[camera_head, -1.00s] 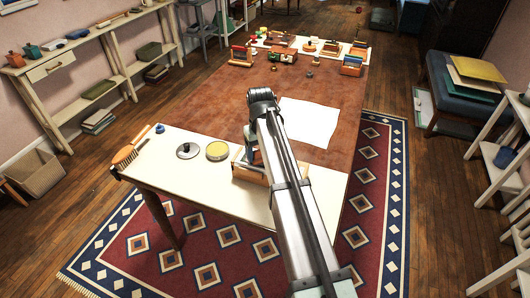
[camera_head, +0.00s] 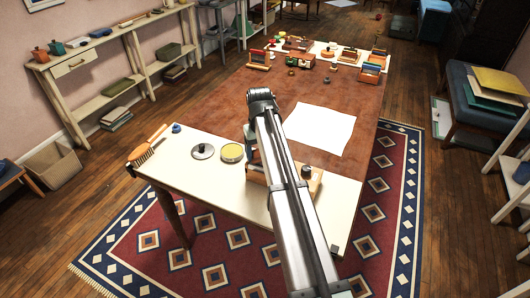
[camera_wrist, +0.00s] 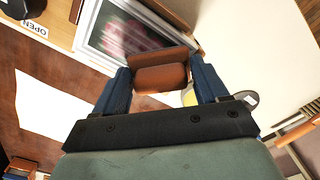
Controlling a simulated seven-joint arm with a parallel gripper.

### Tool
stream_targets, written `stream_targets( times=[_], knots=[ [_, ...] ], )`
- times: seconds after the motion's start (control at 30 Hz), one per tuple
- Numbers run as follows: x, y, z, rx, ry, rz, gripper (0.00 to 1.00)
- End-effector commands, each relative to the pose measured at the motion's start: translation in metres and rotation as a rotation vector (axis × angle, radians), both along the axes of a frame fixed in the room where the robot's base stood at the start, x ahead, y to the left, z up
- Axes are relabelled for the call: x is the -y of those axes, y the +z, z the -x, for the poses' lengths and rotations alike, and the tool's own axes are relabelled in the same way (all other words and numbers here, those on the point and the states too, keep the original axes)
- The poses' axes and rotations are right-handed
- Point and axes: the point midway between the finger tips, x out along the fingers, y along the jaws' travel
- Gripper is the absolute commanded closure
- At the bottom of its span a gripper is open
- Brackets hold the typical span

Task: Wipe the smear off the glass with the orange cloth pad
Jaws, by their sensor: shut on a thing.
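In the wrist view, my gripper (camera_wrist: 158,70) has its two blue fingers closed on the sides of an orange-brown pad (camera_wrist: 160,78). The pad lies across the gap between the fingertips. Just beyond it is a framed glass pane (camera_wrist: 125,32) with a blurred pink patch behind it and pale haze. I cannot tell the smear from reflections, nor whether the pad touches the glass. In the head view, my arm hides most of the gripper, the pad and the glass; a wooden holder (camera_head: 257,174) shows beside the arm on the cream tabletop.
White paper (camera_head: 319,129) lies on the brown surface. An OPEN sign (camera_wrist: 35,27) shows in the wrist view. Small items crowd the table's far end.

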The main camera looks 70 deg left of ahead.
Motion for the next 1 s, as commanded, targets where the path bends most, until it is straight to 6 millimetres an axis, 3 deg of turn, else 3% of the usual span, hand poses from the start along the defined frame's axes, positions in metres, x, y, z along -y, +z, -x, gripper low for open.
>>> stream_targets(
  times=[0.43, 1.0],
  knots=[
    [-0.001, 0.005, 0.001, -0.001, 0.0, -0.001, 0.76],
    [-0.001, 0.05, 0.0, 0.001, 0.0, -0.001, 0.76]
  ],
)
